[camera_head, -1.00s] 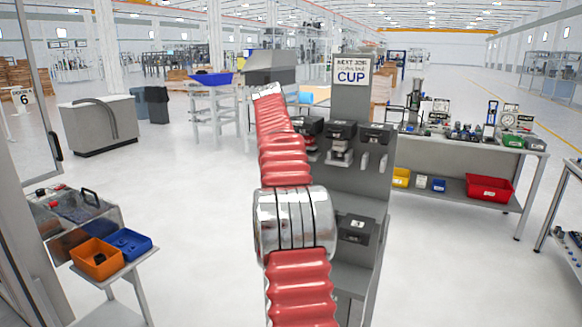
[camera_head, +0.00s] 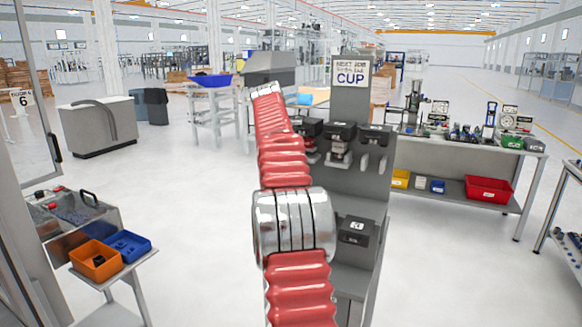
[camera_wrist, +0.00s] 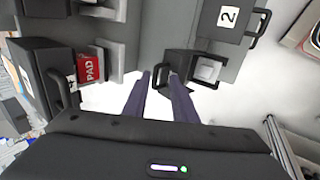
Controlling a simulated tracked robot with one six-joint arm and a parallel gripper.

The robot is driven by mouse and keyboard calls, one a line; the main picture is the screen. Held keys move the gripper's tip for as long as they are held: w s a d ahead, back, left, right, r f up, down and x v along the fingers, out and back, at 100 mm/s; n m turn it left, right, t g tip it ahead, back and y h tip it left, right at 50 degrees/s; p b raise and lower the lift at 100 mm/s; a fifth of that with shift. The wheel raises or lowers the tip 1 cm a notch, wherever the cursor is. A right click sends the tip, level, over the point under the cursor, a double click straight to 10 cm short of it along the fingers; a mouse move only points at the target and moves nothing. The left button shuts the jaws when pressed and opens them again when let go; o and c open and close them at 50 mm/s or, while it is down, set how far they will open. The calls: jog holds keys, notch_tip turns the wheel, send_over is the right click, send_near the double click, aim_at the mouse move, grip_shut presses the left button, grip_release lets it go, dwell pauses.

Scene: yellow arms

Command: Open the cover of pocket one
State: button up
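In the wrist view, the two dark fingers of my gripper (camera_wrist: 160,74) are apart, with a gap between their tips; I see nothing held. A black cover labelled 2 (camera_wrist: 228,17) with a bar handle is at the upper right. A black holder with a pale block (camera_wrist: 206,70) lies just right of the fingertips; whether they touch is unclear. At the left is another black cover (camera_wrist: 38,75) with a handle, its label unreadable, beside a red block marked PAD (camera_wrist: 90,69). In the head view, my red arm hides part of the grey stand (camera_head: 345,185); no cover marked 1 is readable.
A workbench (camera_head: 455,190) with bins stands to the right. Orange (camera_head: 96,258) and blue (camera_head: 127,244) bins sit lower left. Open floor lies left of the stand.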

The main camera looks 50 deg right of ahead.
jog(key=v, duration=1.3)
jog(key=shift+a, duration=0.1)
jog(key=shift+c, duration=0.5)
